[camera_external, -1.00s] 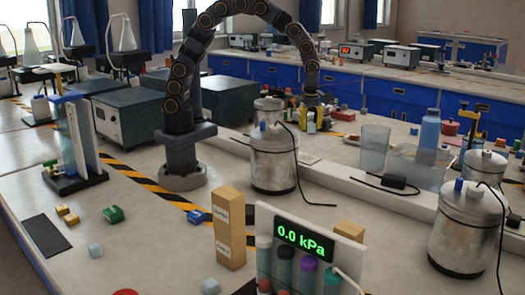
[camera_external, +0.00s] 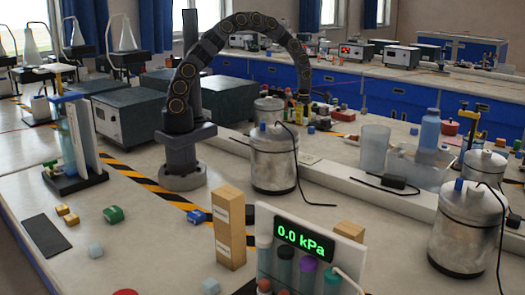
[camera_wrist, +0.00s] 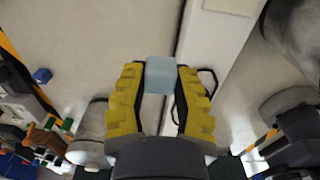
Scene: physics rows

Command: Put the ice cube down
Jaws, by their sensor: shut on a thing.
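The ice cube (camera_wrist: 160,75) is a pale blue, translucent block. In the wrist view it sits between the yellow-padded fingers of my gripper (camera_wrist: 160,80), which is shut on it near the fingertips. Pale bench surface shows below the cube; its height above the bench is hard to judge. In the external view my gripper (camera_external: 303,106) hangs from the arched arm behind the near-centre metal canister, small and partly hidden, and the cube cannot be made out there. Two similar pale blue cubes lie on the front bench, one at left (camera_external: 95,251) and one near the front edge (camera_external: 210,286).
A metal canister (camera_external: 274,165) stands in front of my gripper, with another canister (camera_external: 268,112) close beside it. A raised white ledge (camera_external: 340,181) runs across the bench. Clear containers (camera_external: 373,148) and a blue bottle (camera_external: 430,132) stand to the right.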

